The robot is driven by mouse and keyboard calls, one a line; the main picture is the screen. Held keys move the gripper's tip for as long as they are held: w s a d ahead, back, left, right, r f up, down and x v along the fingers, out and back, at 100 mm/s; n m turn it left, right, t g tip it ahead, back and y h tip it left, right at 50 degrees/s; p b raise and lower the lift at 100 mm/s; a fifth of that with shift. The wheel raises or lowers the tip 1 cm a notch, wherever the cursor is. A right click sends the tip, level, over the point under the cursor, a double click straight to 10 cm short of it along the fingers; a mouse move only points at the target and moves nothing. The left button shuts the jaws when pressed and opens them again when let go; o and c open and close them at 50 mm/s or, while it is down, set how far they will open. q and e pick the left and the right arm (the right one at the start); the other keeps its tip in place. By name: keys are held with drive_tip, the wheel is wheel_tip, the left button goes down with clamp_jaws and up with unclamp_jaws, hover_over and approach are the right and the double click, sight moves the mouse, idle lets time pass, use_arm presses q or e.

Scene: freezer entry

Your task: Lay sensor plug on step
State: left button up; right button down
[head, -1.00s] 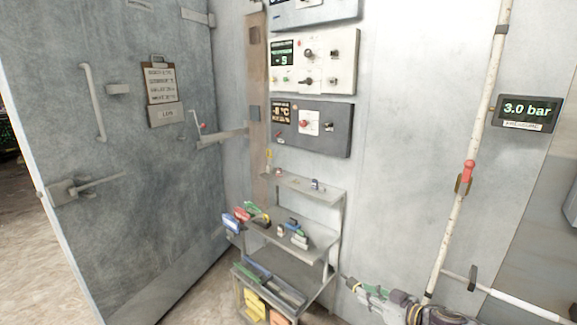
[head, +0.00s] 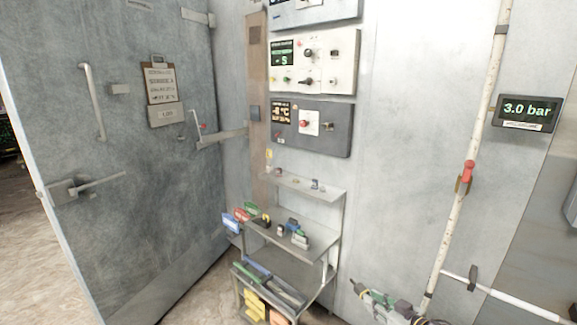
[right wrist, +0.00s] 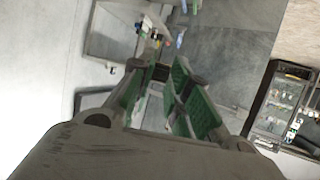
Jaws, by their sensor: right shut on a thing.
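My right gripper (head: 362,292) is low in the head view, right of the stepped metal rack and apart from it. In the right wrist view its green-padded fingers (right wrist: 160,78) are closed on a small dark thing (right wrist: 160,72), likely the sensor plug; it is mostly hidden between the fingertips. The rack has a narrow top step (head: 325,192), a middle step (head: 318,250) and a lower one. I cannot tell which is the task's step. My left gripper is not in view.
Small items stand on the top step. A white pipe with a red-handled valve (head: 468,172) runs down the wall on the right. A grey door (head: 130,200) stands at left.

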drive_tip(key=shift+s+d+f+m+t+h, duration=0.5)
drive_tip(key=shift+s+d+f+m+h, duration=1.65)
drive_tip(key=shift+s, duration=1.4)
drive_tip(key=a+h, duration=0.1)
drive_tip(key=a, duration=0.7)
drive_tip(key=shift+r+m+h, duration=0.2)
drive_tip(key=shift+m+h, duration=0.15)
drive_tip(key=shift+m, duration=0.1)
drive_tip(key=shift+r, duration=0.15)
idle(2.0)
